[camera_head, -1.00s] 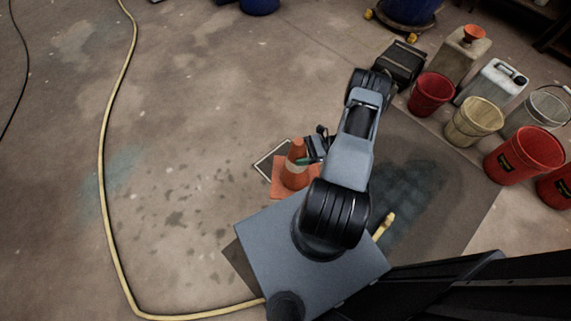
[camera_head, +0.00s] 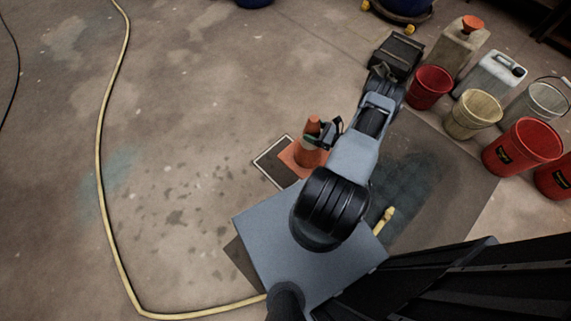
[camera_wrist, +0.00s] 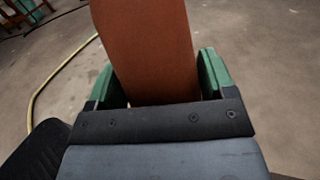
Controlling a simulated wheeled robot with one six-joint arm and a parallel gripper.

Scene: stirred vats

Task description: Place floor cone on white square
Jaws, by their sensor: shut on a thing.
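The orange floor cone (camera_head: 308,157) has a pale band and a square orange base. It stands roughly upright and in the head view overlaps the right part of the white square (camera_head: 270,148). The square is a white outline on the floor; its left corner shows and its right side is hidden behind the cone and my arm. My gripper (camera_head: 321,138) is shut on the upper part of the cone. In the wrist view the cone (camera_wrist: 150,45) fills the space between the green fingers. I cannot tell whether the base touches the floor.
A yellow hose (camera_head: 101,170) curves along the left. A red bucket (camera_head: 430,88), a cream bucket (camera_head: 472,114), another red bucket (camera_head: 522,147) and canisters stand at the right. A dark mat (camera_head: 440,160) lies right of my arm. Floor left of the square is clear.

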